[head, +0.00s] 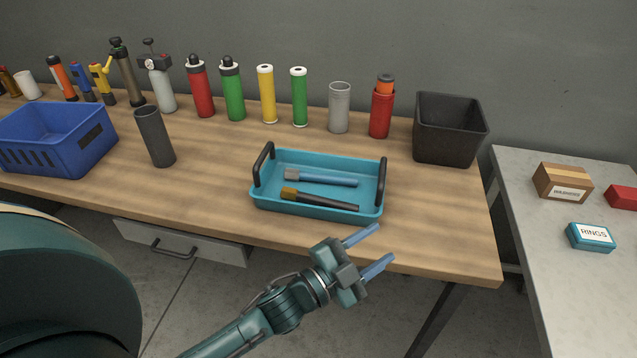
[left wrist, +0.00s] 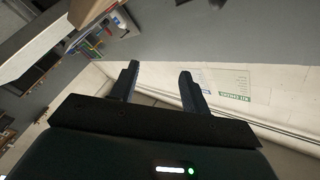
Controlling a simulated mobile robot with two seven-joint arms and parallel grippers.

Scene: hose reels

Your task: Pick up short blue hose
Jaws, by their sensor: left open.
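A short blue hose (head: 328,179) with a grey end lies in the teal tray (head: 300,211), which has two black handles and stands on the wooden table. A second, black hose (head: 322,199) with a brownish end lies in front of it in the same tray. My left gripper (head: 378,247) is open and empty, in front of the table's front edge, below and right of the tray. It touches nothing. In the left wrist view its two dark fingers (left wrist: 157,85) are spread, with a wall behind them. My right gripper is not in view.
A blue crate (head: 60,165) and a dark grey tube (head: 155,137) stand left of the tray. Several bottles and cylinders line the table's back. A black bin (head: 449,130) stands at the back right. A grey side table (head: 540,225) holds boxes. The wood right of the tray is clear.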

